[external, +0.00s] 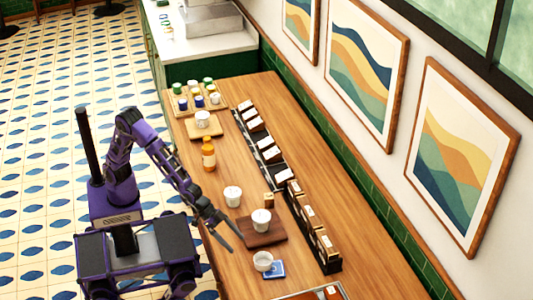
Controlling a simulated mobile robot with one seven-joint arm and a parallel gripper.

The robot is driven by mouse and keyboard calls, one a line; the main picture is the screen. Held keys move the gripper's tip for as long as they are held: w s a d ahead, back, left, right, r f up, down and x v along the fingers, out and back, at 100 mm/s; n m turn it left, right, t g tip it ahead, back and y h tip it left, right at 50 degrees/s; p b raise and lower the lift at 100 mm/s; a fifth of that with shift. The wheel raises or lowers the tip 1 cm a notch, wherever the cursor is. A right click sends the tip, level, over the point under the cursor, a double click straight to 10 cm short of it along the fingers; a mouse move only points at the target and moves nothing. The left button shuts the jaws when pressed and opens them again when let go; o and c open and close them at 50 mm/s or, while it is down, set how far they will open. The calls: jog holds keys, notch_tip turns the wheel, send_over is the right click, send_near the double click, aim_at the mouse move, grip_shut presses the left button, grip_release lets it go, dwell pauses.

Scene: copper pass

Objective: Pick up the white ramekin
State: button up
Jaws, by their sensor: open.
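A small open white vessel (263,261), which looks like the white ramekin, stands near the front of the wooden counter. It is beside, perhaps partly over, a blue card (274,270). My gripper (237,243) is open and empty, left of the vessel and a little farther back, with its fingers pointing towards the lower right. It appears above the counter's left side; its exact height I cannot tell. Two similar white cups stand farther back: one on a dark wooden board (276,234), the other cup (232,196) on the bare counter.
An orange bottle (208,153), a light board with a white cup (202,118) and several jars (207,84) stand farther back. A tray edge (335,287) shows at the front.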

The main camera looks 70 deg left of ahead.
jog(key=shift+s+d+f+t, duration=0.1)
jog(key=shift+s+f+t, duration=0.2)
jog(key=shift+s+f, duration=0.25)
jog(key=shift+s+d+f+t, duration=0.1)
jog(key=shift+s+f+t, duration=0.2)
jog(key=shift+s, duration=0.3)
jog(key=shift+s+a+t, duration=0.25)
jog(key=shift+s+t, duration=0.05)
jog(key=shift+t, duration=0.2)
jog(key=shift+s+a+r+t, duration=0.15)
jog(key=shift+s+a+t, duration=0.25)
jog(key=shift+t, duration=0.2)
jog(key=b, duration=0.2)
send_near(263, 268)
jog(key=w, duration=0.1)
jog(key=d, duration=0.1)
jog(key=w+d, duration=0.1)
jog(key=shift+w+f+n+t, duration=0.3)
jog(key=shift+t, duration=0.1)
jog(key=shift+r+b+x, duration=0.2)
jog(key=shift+b+x, duration=0.35)
jog(key=shift+x, duration=2.45)
jog(key=shift+d, duration=0.15)
